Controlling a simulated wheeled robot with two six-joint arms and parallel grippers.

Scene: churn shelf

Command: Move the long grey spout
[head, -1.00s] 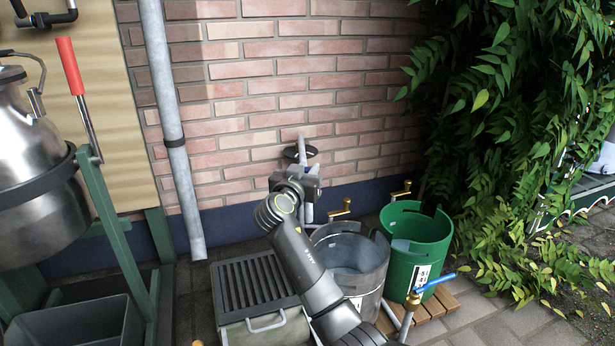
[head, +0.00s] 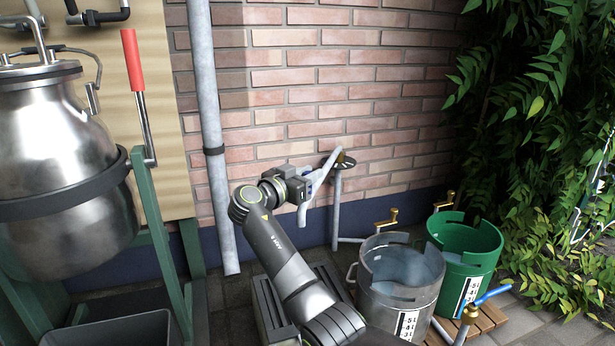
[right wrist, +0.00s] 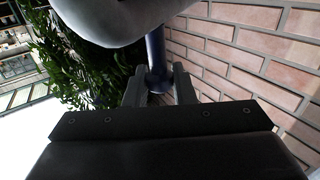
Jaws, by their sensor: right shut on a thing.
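The long grey spout (head: 318,178) runs left from the top of a grey standpipe (head: 336,205) with a round dark plate, in front of the brick wall. Its end bends down and hangs at the left, above the slatted box. My right gripper (head: 306,181) is at the spout's left part and is shut on it; the arm partly hides the contact. In the right wrist view, the fingers (right wrist: 159,90) close around a dark blue-grey rod-like part, with a large pale curved surface close above. My left gripper is not in view.
A clear-grey bucket (head: 372,290) and a green bucket (head: 462,236) stand on a wooden pallet (head: 490,318) at the right, near brass taps. A steel churn (head: 60,170) on a green frame is at left. A wall drainpipe (head: 203,110) stands left of the spout.

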